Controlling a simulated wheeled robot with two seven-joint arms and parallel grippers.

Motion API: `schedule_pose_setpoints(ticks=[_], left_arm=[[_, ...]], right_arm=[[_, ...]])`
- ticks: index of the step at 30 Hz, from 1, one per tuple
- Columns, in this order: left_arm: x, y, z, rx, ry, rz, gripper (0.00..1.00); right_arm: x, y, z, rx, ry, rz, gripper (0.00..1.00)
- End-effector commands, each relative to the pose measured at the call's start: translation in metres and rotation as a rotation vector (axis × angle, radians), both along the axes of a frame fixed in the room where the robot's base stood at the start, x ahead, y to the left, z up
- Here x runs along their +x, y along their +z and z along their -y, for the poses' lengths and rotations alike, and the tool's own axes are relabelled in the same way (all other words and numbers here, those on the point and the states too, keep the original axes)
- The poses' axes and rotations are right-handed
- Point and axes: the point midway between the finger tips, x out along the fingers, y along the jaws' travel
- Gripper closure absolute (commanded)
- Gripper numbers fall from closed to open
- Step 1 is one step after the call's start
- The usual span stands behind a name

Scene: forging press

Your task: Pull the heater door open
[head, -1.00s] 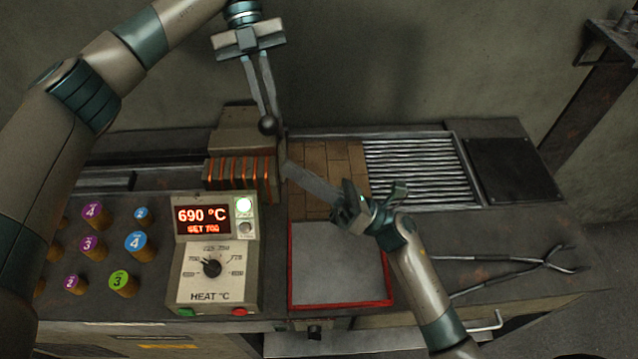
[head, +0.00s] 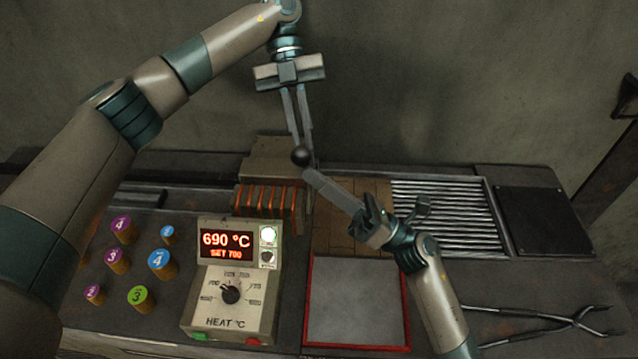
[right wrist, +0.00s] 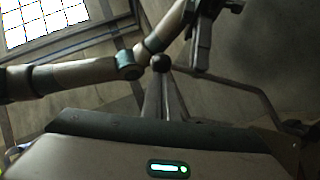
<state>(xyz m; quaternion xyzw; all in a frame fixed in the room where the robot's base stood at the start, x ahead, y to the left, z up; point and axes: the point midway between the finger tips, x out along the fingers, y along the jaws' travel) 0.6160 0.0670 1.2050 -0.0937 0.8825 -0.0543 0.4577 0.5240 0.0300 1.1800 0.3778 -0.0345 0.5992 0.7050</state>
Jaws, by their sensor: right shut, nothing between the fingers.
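The heater (head: 268,200) is a grey block with glowing orange bars, left of the tan bricks. A dark ball knob (head: 302,155) stands at its right end; I cannot make out the door panel. My left gripper (head: 304,153) reaches down from above, its two long fingers at the knob; whether they grip it is unclear. My right gripper (head: 309,174) is shut and empty, its fingers pointing up-left with the tips just below the knob. In the right wrist view the knob (right wrist: 161,62) shows at the far end of the right fingers; contact is unclear.
A control box (head: 235,280) reading 690 °C, set 700, stands in front of the heater. Several numbered cylinders (head: 140,298) are at left. A red-rimmed plate (head: 355,300), a roller rack (head: 445,215) and tongs (head: 540,325) lie to the right.

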Motion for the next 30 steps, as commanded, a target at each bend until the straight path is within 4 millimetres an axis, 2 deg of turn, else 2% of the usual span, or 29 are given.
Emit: schedule_pose_setpoints(ticks=[1, 9, 10, 12, 23, 30], left_arm=[[-0.003, -0.004, 0.002, 0.003, -0.008, -0.008, 1.00], [-0.005, -0.007, 0.002, 0.005, -0.012, -0.014, 1.00], [-0.005, -0.007, 0.002, 0.005, -0.012, -0.015, 0.84], [-0.005, -0.007, 0.002, 0.004, -0.012, -0.014, 0.72], [-0.002, -0.002, 0.001, 0.002, -0.007, -0.008, 0.72], [0.007, 0.010, -0.002, 0.004, -0.006, -0.007, 0.72]], right_arm=[[0.006, 0.009, 0.001, 0.007, -0.009, 0.007, 1.00], [0.008, 0.013, 0.002, 0.014, -0.012, 0.008, 1.00], [0.008, 0.014, 0.002, 0.014, -0.011, 0.009, 1.00], [0.007, 0.013, 0.001, 0.014, -0.010, 0.008, 1.00], [0.006, 0.010, 0.001, 0.008, -0.008, 0.005, 1.00], [0.006, 0.009, 0.001, 0.007, -0.007, 0.004, 1.00]])
